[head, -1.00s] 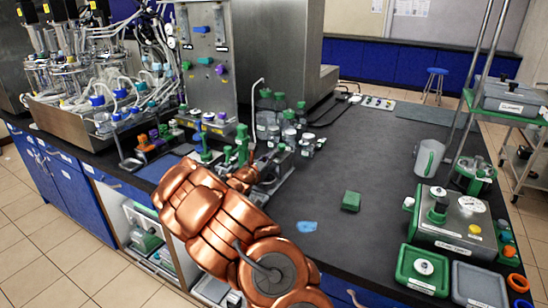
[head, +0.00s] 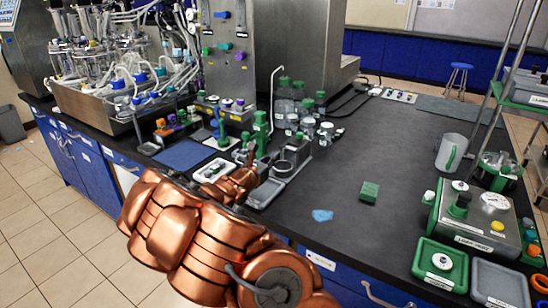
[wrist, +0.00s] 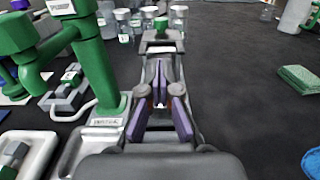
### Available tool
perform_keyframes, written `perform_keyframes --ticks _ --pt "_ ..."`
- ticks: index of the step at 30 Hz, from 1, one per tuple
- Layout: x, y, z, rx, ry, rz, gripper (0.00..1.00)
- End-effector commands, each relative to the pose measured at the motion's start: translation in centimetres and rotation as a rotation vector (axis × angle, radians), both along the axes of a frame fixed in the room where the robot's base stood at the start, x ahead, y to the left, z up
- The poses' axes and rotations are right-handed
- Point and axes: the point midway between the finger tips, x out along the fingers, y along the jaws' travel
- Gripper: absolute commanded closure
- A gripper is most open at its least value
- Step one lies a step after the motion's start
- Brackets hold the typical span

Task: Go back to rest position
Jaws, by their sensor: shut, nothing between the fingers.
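My gripper (wrist: 160,84) shows in the wrist view with its purple-padded fingers drawn together and nothing between them. The fingers are hard to make out there.
The black bench (head: 340,190) holds a green block (head: 369,192), a blue piece (head: 322,215), a jug (head: 451,152) and clear bottles (head: 284,100). A bioreactor rig (head: 110,70) stands at the back left. The tiled floor (head: 60,245) at left is clear.

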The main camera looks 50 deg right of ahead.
Motion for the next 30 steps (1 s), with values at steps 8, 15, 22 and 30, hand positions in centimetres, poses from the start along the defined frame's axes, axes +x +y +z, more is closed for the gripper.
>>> perform_keyframes --ticks 8,15,22,30 --pt "0.0 0.0 0.0 0.0 0.0 0.0 1.0" --pt "-0.2 0.0 0.4 0.0 -0.012 -0.008 1.0" --pt "-4.9 0.4 5.3 0.031 -0.22 -0.141 1.0" --pt "-14.0 3.1 9.5 0.152 -0.591 -0.4 1.0"
